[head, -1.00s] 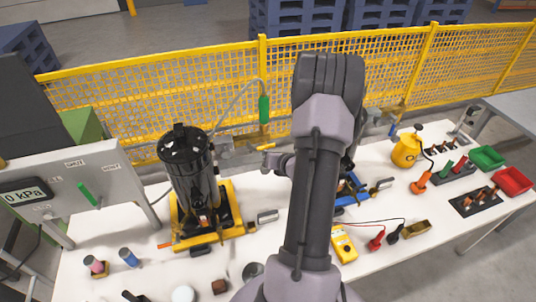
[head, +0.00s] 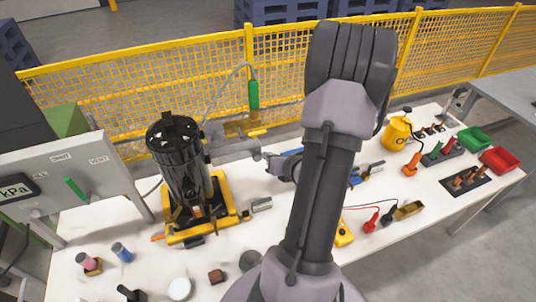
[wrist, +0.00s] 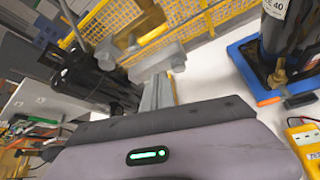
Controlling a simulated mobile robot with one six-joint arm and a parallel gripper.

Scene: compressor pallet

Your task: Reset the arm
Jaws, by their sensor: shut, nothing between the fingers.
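My arm rises through the middle of the head view, and its forearm hides part of the table. My gripper (head: 268,158) shows small beside the forearm, above the table and to the right of the black compressor (head: 181,160). It is shut and empty. The compressor stands upright on a yellow base (head: 218,212), apart from the gripper. In the wrist view, grey gripper parts show near the middle, and a black compressor (wrist: 292,38) on a blue base (wrist: 242,58) stands at the right.
A yellow mesh fence (head: 90,90) runs behind the white table. A grey panel (head: 55,175) stands at the left. A yellow meter (head: 344,233), a yellow bottle (head: 396,134) and green (head: 473,140) and red (head: 499,160) bins lie to the right. Small parts lie along the front.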

